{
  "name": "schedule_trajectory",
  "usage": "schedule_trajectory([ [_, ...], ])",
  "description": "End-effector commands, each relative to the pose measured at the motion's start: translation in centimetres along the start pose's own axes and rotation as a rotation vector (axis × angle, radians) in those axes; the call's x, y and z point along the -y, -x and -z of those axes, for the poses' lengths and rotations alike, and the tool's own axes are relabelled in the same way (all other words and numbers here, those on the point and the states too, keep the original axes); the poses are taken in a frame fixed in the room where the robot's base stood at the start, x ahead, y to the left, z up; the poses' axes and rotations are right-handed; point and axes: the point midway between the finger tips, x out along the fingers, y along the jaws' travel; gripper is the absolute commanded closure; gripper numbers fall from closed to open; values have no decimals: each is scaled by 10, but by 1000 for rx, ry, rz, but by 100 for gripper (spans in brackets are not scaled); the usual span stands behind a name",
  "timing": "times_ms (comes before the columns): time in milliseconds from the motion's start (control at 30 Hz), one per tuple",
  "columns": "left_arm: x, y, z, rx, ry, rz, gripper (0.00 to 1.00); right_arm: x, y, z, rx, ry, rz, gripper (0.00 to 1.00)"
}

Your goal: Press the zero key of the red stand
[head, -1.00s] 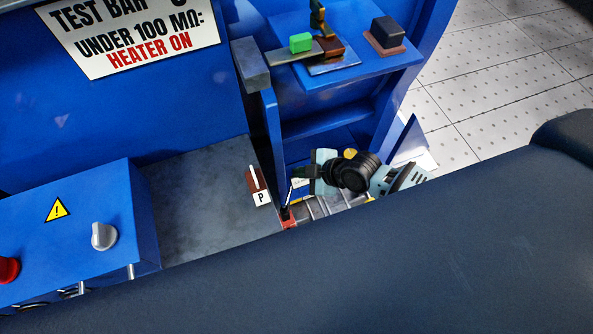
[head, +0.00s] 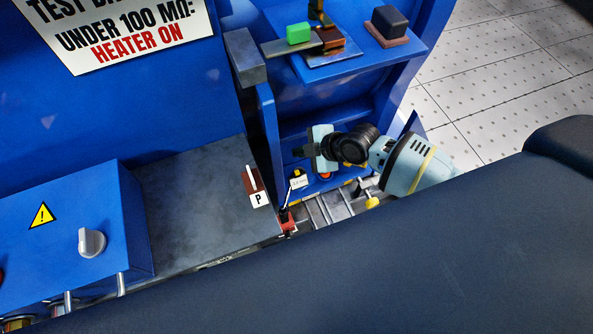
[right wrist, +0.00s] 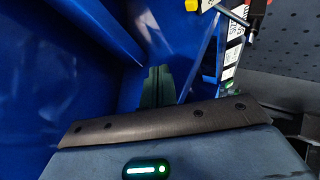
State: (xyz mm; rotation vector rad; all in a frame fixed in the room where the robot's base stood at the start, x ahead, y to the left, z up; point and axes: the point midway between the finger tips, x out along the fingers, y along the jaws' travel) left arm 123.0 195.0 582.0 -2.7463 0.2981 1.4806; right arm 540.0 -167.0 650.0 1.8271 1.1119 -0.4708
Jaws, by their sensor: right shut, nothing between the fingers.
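A small red stand-like block (head: 287,222) sits low at the right end of the grey worktop, with a dark probe leaning up from it. I cannot tell whether it is the task's red stand, and no zero key can be made out. My right gripper (head: 302,150) is shut and empty, in front of the blue recess, above and slightly right of the block. Its closed fingers (right wrist: 157,88) also show in the right wrist view, pointing at blue panels. They appear to touch nothing. My left gripper is not in view.
A blue shelf (head: 385,62) above holds a green block (head: 298,33) and a dark block (head: 389,22). A blue control box (head: 65,225) stands left.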

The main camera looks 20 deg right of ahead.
Motion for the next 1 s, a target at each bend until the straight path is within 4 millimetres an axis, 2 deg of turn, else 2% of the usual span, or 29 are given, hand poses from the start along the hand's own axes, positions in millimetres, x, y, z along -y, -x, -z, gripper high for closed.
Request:
schedule_trajectory([
  [200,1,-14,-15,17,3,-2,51,16,-19,-14,1,-2,3,100],
  [600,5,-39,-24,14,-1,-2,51,39,-52,-38,1,-1,2,100],
  [1000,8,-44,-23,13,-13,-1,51,39,-54,-39,0,1,-1,100],
])
